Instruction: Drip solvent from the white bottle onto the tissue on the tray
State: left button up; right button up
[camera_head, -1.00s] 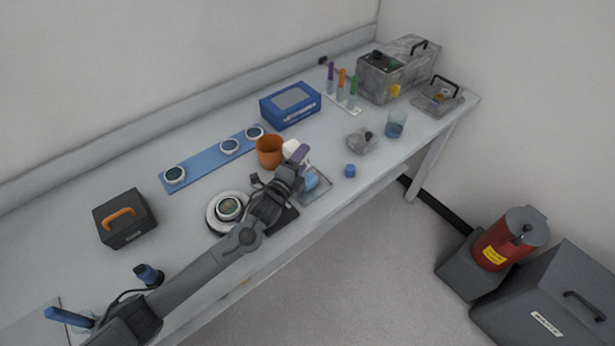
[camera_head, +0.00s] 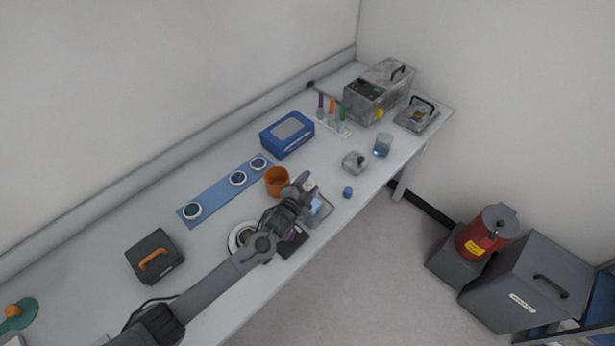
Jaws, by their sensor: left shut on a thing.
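My left gripper (camera_head: 297,195) is shut on the white bottle (camera_head: 309,184), which has a purple part and is partly hidden by the fingers. The bottle is beside and partly over the small clear tray (camera_head: 326,216) near the table's front edge. The light blue tissue (camera_head: 316,207) lies on the tray, partly hidden by the gripper. Whether the bottle is tipped or dripping is too small to tell. My right gripper is not in view.
An orange cup (camera_head: 277,182) stands just behind the gripper. A white round dish (camera_head: 235,240) and a dark pad (camera_head: 290,243) lie by my left arm. A small blue cap (camera_head: 348,192) is right of the tray. A blue box (camera_head: 287,134) stands farther back.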

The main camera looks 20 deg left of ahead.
pick_arm(q)
jog(key=shift+d+r+n+p, duration=0.15)
jog(key=shift+r+n+p, duration=0.15)
jog(key=shift+r+p, duration=0.2)
jog(key=r+n+h+p, duration=0.1)
jog(key=p, duration=0.1)
jog(key=d+r+n+g+h+p, duration=0.1)
jog(key=r+n+p, duration=0.1)
jog(key=r+n+g+h+p, duration=0.1)
jog(key=p, duration=0.1)
jog(key=shift+s+d+r+n+p, duration=0.35)
jog(key=shift+s+n+p, duration=0.05)
jog(key=shift+s+d+r+n+g+h+p, duration=0.1)
jog(key=shift+d+r+n+g+h+p, duration=0.2)
jog(key=shift+r+n+h+p, duration=0.45)
jog(key=shift+f+y, duration=0.2)
jog(key=shift+y, duration=0.05)
